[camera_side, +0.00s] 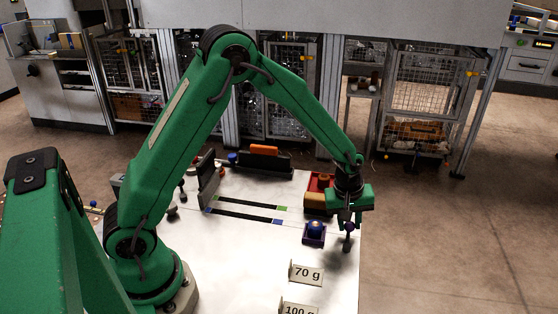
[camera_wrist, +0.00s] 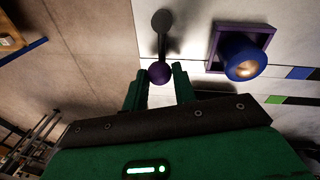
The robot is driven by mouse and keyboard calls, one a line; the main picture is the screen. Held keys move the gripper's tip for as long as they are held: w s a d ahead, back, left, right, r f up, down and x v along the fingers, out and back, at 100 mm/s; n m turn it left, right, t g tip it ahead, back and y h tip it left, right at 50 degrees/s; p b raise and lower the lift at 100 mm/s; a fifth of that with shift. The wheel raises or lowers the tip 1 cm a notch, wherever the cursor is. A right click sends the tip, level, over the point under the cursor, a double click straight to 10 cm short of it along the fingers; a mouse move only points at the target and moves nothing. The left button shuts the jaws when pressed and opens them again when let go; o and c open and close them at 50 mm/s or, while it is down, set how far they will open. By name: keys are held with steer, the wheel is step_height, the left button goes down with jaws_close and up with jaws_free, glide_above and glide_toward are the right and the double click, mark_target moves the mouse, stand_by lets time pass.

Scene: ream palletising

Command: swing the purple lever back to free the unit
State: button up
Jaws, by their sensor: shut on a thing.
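The purple lever has a purple ball knob (camera_wrist: 159,73) on a dark arm that runs to a round grey end (camera_wrist: 162,20) in the wrist view. In the side view its purple knob (camera_side: 349,227) is at the table's right edge, under my gripper (camera_side: 349,213). My gripper, which also shows in the wrist view (camera_wrist: 160,75), is shut on the knob, with a green finger on each side. A blue round piece with a copper top (camera_wrist: 245,57) sits on a purple square base (camera_wrist: 222,36), beside the lever. It also shows in the side view (camera_side: 315,229).
Signs reading 70 g (camera_side: 306,273) and 100 g (camera_side: 299,308) stand near the front. Dark strips (camera_side: 245,210) cross the white table. The table's middle front is clear.

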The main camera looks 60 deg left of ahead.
steer(key=shift+w, duration=0.2)
steer(key=o, duration=0.7)
steer(key=shift+s, duration=0.1)
steer(key=shift+r, duration=0.15)
steer(key=shift+s+a+r, duration=0.1)
steer(key=shift+s+r, duration=0.1)
steer(key=shift+r, duration=1.05)
steer(key=shift+s+d+r, duration=0.1)
steer(key=shift+s+r, duration=0.15)
steer(key=shift+r, duration=1)
steer(key=shift+s+a+r, duration=0.1)
steer(key=shift+s+r, duration=0.1)
steer(key=shift+r, duration=1.05)
steer(key=shift+o, duration=1.4)
steer(key=shift+s+d+n, duration=0.1)
steer(key=shift+s+n, duration=0.05)
steer(key=shift+n, duration=0.95)
steer(key=shift+s+d+n, duration=0.1)
steer(key=shift+n, duration=1)
